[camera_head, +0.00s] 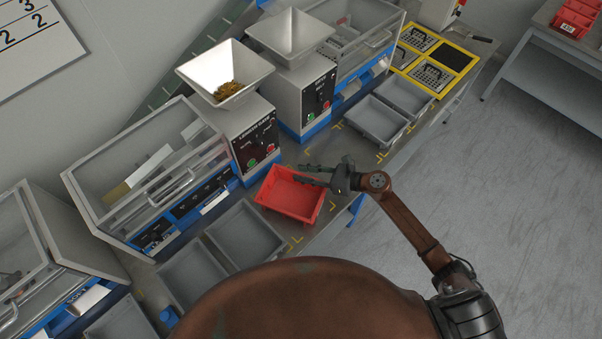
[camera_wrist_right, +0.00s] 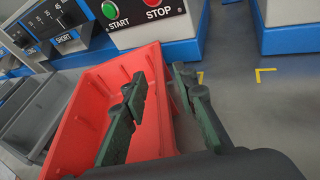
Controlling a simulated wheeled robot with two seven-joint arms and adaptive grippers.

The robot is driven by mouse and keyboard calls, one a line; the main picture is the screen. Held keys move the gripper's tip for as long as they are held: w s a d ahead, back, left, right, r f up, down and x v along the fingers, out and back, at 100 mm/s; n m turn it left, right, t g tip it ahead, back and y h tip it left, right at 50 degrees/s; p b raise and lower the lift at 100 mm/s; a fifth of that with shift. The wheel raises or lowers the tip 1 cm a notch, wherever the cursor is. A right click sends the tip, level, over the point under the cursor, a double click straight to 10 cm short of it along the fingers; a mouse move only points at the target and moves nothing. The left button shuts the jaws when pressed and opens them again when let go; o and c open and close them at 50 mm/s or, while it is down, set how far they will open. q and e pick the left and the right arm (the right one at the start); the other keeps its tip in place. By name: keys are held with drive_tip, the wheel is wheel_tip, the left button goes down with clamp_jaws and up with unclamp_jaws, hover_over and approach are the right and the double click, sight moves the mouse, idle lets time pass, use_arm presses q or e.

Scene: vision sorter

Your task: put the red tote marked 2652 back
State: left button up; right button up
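The red tote (camera_head: 291,196) sits on the dark bench in front of the sorter with the hopper; it is empty, and no number on it can be read. It also shows in the right wrist view (camera_wrist_right: 88,112), below the START and STOP buttons. My right gripper (camera_head: 302,174) is open at the tote's right end. In the right wrist view the gripper (camera_wrist_right: 160,77) has one finger over the tote's inside and the other outside its right wall, with gaps visible. My left gripper is not in view.
Grey trays (camera_head: 246,233) stand left of the tote, and more grey trays (camera_head: 377,119) stand to its right. Sorter machines (camera_head: 254,135) line the back of the bench. Other red totes (camera_head: 574,16) sit on a table at the far right. Open floor lies to the right.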

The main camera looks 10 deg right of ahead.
drive_tip(key=v, duration=1.1)
idle(1.8)
